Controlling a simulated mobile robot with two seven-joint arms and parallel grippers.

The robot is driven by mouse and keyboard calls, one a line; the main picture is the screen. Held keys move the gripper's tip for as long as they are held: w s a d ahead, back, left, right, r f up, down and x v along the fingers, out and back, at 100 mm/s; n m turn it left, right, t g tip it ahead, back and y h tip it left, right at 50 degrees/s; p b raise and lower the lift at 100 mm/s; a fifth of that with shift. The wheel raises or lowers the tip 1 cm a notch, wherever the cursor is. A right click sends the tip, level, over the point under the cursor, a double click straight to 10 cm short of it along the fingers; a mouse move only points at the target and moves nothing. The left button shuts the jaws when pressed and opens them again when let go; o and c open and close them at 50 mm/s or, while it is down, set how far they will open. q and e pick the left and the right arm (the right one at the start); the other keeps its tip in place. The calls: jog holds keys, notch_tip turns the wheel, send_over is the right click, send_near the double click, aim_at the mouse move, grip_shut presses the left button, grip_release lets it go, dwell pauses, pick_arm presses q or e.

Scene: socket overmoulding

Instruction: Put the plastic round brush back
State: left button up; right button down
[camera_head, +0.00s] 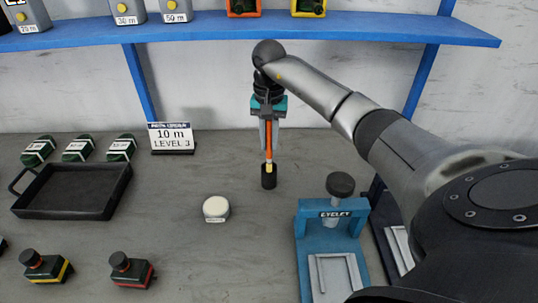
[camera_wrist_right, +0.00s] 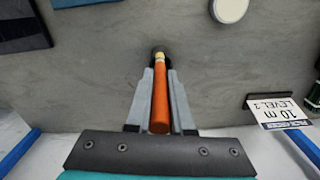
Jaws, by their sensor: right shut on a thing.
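The round brush (camera_head: 268,150) has an orange handle and hangs about upright from my right gripper (camera_head: 268,143). The right gripper is shut on the handle, with one grey finger on each side. In the right wrist view, the orange handle (camera_wrist_right: 160,100) lies between the fingers (camera_wrist_right: 159,80), with a pale collar at its far end. A black cylindrical part (camera_head: 268,177) is at the brush's lower end; I cannot tell whether it is the brush head or a separate cup, or whether it touches the table. My left gripper is not in view.
A round white-topped item (camera_head: 216,208) stands left of the brush. A blue eyelet press (camera_head: 330,240) is at the right front. A black tray (camera_head: 75,190) is at the left. A "10 m" sign (camera_head: 171,138) stands behind, below a blue shelf (camera_head: 210,31).

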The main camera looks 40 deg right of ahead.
aim_at(269, 154)
jog(key=shift+w+d, duration=0.6)
jog(key=shift+w, duration=0.25)
jog(key=shift+w+d+f, duration=0.15)
jog(key=shift+w+d, duration=0.05)
jog(key=shift+w, duration=0.05)
jog(key=shift+s+f+b, duration=0.1)
jog(key=shift+f+b, duration=0.65)
jog(key=shift+f, duration=2.6)
jog(key=shift+f, duration=0.15)
jog(key=c, duration=0.8)
grip_release()
jog(key=shift+r, duration=0.25)
notch_tip(269, 154, up, 12)
jog(key=p, duration=0.2)
jog(key=shift+f, duration=0.1)
